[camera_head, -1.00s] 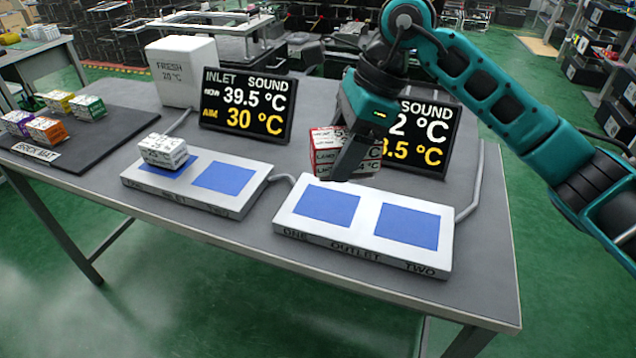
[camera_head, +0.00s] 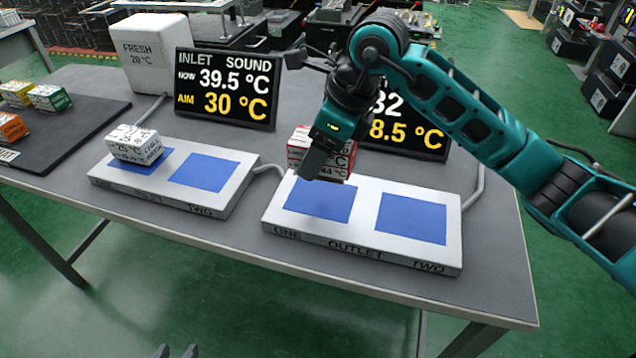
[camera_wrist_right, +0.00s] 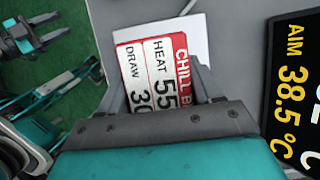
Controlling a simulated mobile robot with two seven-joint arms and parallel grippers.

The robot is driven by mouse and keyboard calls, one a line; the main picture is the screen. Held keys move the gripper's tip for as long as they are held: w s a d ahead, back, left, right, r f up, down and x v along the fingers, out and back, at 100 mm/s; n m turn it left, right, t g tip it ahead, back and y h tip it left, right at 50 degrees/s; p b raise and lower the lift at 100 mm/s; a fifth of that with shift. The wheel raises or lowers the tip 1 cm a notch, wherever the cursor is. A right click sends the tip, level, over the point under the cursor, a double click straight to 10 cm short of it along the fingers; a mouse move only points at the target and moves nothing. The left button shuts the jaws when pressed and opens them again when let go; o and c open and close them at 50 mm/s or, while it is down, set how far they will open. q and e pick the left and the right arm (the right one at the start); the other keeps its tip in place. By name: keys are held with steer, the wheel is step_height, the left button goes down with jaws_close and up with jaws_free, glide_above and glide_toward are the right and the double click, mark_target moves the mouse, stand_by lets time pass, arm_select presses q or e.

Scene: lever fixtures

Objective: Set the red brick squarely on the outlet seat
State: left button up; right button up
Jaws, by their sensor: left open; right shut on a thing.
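The red brick, red and white with printed text (camera_head: 299,146), is in my right gripper (camera_head: 322,165), which is shut on it. The brick hangs over the back edge of the outlet block's left blue seat, ONE (camera_head: 318,204); its gap above the block is hard to judge. The right wrist view shows the brick (camera_wrist_right: 155,68) between the fingers, with pale block surface beyond it. The white outlet block (camera_head: 362,237) also has an empty blue seat, TWO (camera_head: 411,218). My left gripper (camera_head: 176,351) shows only its tips at the bottom edge, open, away from the table.
A white inlet block (camera_head: 215,208) stands left, with a white brick (camera_head: 135,145) on its left seat. The inlet display (camera_head: 226,88) and outlet display (camera_head: 425,125) stand behind. Several bricks lie on the dark mat (camera_head: 75,118). Pipes run behind both blocks.

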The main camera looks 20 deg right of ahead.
mark_target(348, 143)
step_height(348, 143, down, 3)
steer(key=shift+f, duration=0.2)
arm_select(q)
steer(key=shift+w+d+b, duration=0.2)
steer(key=shift+w+b, duration=0.1)
arm_select(e)
steer(key=shift+f, duration=1.65)
steer(key=shift+f, duration=0.15)
steer(key=o, duration=1.3)
steer(key=shift+d+r, duration=0.1)
steer(key=shift+r, duration=0.35)
arm_select(q)
steer(key=shift+s+a+r+p, duration=0.15)
steer(key=shift+s+a+p, duration=0.2)
steer(key=shift+p, duration=0.3)
arm_select(e)
steer(key=v, duration=1.1)
steer(key=shift+s+d+r, duration=0.1)
steer(key=shift+s+r, duration=0.05)
steer(key=shift+s, duration=0.05)
